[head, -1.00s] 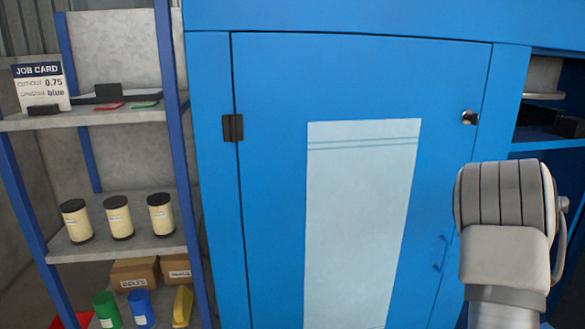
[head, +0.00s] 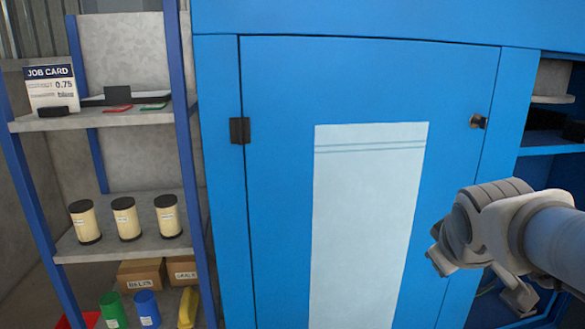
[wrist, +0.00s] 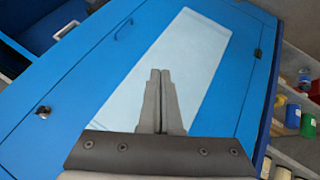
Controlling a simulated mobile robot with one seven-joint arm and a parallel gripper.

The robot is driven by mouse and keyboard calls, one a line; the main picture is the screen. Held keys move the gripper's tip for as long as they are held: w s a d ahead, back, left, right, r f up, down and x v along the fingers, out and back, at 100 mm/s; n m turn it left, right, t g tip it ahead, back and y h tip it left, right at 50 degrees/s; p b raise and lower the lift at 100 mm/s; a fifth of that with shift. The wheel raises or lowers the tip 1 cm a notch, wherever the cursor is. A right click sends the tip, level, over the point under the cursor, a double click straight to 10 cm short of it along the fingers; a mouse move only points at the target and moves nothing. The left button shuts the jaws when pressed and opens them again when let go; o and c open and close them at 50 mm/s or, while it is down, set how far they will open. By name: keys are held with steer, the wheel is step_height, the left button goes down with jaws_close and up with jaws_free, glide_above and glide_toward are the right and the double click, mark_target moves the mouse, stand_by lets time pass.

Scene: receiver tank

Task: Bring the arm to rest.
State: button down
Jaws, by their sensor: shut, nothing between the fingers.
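My arm (head: 500,225) reaches in from the right edge of the head view, in front of the lower right of a blue cabinet door (head: 275,200). In the head view my gripper's fingers cannot be made out. In the wrist view my gripper (wrist: 160,72) is shut with its two fingers together and nothing between them. It points toward the blue door, which has a pale panel (head: 368,220). The fingers overlap the pale panel in the wrist view; I cannot tell how far off the door is.
A shelf rack (head: 120,118) stands at the left with a job card (head: 52,88), several filter cartridges (head: 126,218), boxes (head: 142,272) and bottles. The door has a latch (head: 478,121) at its upper right and looks closed. An open dark bay (head: 548,140) lies right of the cabinet door.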

steer(key=s+a+f+m+g+y, duration=0.2)
steer(key=s+a+f+m+y, duration=0.15)
steer(key=s+a, duration=0.75)
step_height(320, 180, up, 16)
steer(key=s+p, duration=0.2)
steer(key=p, duration=1.4)
steer(key=shift+d+m+p, duration=0.3)
steer(key=shift+m+p, duration=0.05)
steer(key=shift+m, duration=0.1)
steer(key=shift+f+h, duration=0.1)
steer(key=shift+h, duration=0.15)
